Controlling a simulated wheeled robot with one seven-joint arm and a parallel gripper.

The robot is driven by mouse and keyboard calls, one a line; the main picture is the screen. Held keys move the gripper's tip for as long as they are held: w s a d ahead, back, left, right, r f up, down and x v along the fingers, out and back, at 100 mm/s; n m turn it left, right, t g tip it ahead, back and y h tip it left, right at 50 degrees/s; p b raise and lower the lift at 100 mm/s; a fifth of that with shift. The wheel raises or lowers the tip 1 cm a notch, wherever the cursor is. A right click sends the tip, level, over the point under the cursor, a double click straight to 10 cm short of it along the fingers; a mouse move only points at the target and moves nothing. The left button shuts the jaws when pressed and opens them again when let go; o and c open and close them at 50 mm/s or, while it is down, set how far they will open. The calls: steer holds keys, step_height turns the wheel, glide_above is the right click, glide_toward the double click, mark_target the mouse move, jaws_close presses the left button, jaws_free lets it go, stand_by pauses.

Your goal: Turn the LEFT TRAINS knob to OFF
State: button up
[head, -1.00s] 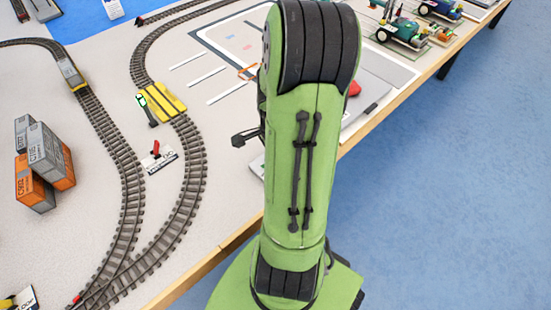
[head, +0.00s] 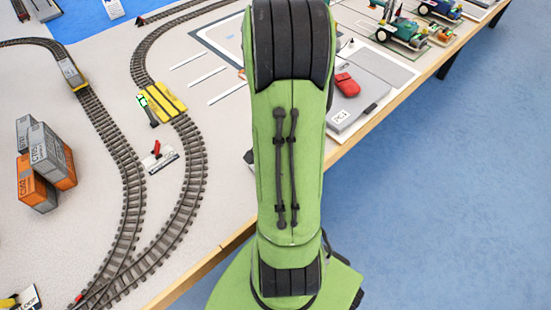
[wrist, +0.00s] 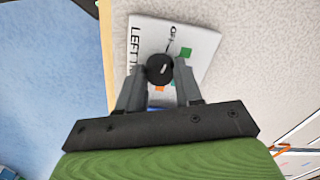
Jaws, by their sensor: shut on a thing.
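The LEFT TRAINS knob (wrist: 154,74) is a round black dial with a short white mark. It sits on a white panel (wrist: 203,40) with the visible words "OFF" and "LEFT T". The rest of the label is hidden by my gripper. A green and an orange patch lie around the dial. My gripper (wrist: 160,72) has one finger on each side of the knob and is shut on it. The white mark lies near the dial's middle, and I cannot tell for sure which way it points. In the head view my arm hides the knob and gripper.
The panel lies near the table's wooden edge (wrist: 107,40), with blue floor beyond. In the head view, curved train tracks (head: 196,165), stacked containers (head: 45,165) and a small red lever (head: 157,150) stand left of my arm. A red object (head: 346,84) lies right of it.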

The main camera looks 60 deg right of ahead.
stand_by(0.3)
steer(key=o, duration=1)
steer(key=shift+o, duration=0.2)
steer(key=shift+r, duration=0.1)
step_height(320, 180, up, 16)
steer(key=p, duration=0.6)
steer(key=shift+f, duration=0.2)
steer(key=shift+s, duration=0.1)
